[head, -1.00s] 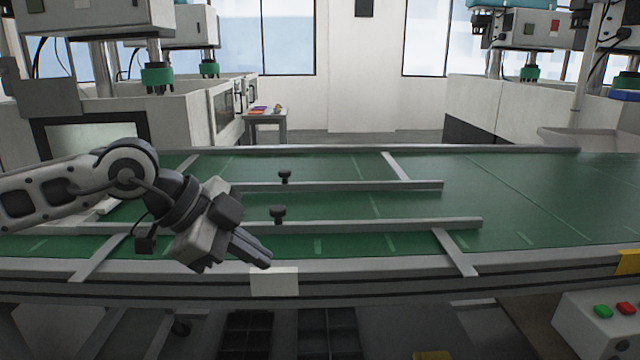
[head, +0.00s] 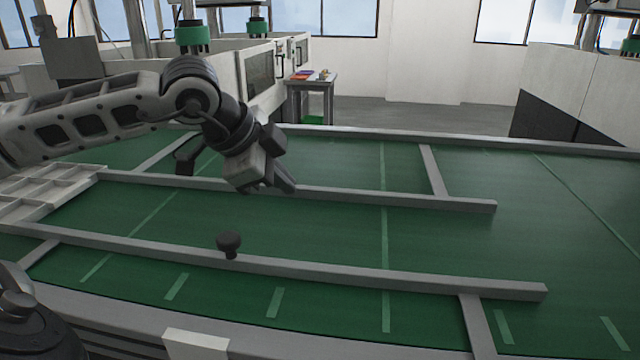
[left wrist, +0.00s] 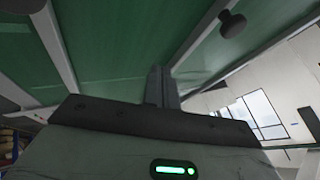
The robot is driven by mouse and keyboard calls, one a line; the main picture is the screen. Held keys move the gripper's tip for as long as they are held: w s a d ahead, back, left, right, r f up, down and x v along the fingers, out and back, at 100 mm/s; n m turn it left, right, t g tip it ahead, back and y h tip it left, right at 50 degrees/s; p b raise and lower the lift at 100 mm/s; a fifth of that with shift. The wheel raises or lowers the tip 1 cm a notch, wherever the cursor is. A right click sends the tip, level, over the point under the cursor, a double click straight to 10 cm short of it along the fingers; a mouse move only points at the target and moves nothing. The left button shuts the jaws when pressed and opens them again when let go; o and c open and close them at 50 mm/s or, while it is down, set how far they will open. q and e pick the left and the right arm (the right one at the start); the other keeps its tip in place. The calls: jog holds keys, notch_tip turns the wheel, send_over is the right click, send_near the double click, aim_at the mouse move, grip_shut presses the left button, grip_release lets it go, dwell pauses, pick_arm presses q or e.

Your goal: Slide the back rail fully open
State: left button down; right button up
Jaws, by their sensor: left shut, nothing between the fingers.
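The back rail (head: 400,198) is a long grey bar across the green belt (head: 340,228), running from the white grid tray at the left to a free end at the right. Its knob is not visible in the head view; my left gripper (head: 285,187) covers part of the rail there. That gripper is shut and empty, its fingers pointing down to the right at the rail's middle; I cannot tell whether they touch. In the left wrist view the closed fingers (left wrist: 161,88) show, with a dark knob (left wrist: 232,23) beyond them to the upper right. My right gripper is not in view.
The front rail (head: 400,280) lies nearer, with a dark round knob (head: 229,243) standing on it. Grey crossbars (head: 433,170) join the rails to the belt's edges. A white grid tray (head: 45,190) is at the left. The belt at the right is open.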

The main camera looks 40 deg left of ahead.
pick_arm(q)
jog(key=p+x, duration=0.1)
jog(key=x, duration=0.6)
jog(key=shift+d+f+p, duration=0.1)
jog(key=shift+f+p, duration=0.05)
jog(key=shift+p, duration=0.15)
jog(key=w, duration=0.1)
jog(key=w+a+p, duration=0.1)
jog(key=w, duration=0.1)
jog(key=shift+w+a+f, duration=0.1)
jog(key=shift+a, duration=0.2)
jog(key=shift+w+a+f+p, duration=0.15)
jog(key=shift+w+a+p, duration=0.05)
jog(key=shift+w+p, duration=0.15)
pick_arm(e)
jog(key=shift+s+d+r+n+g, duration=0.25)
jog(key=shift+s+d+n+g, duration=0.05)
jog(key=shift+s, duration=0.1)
pick_arm(q)
jog(key=shift+w, duration=0.1)
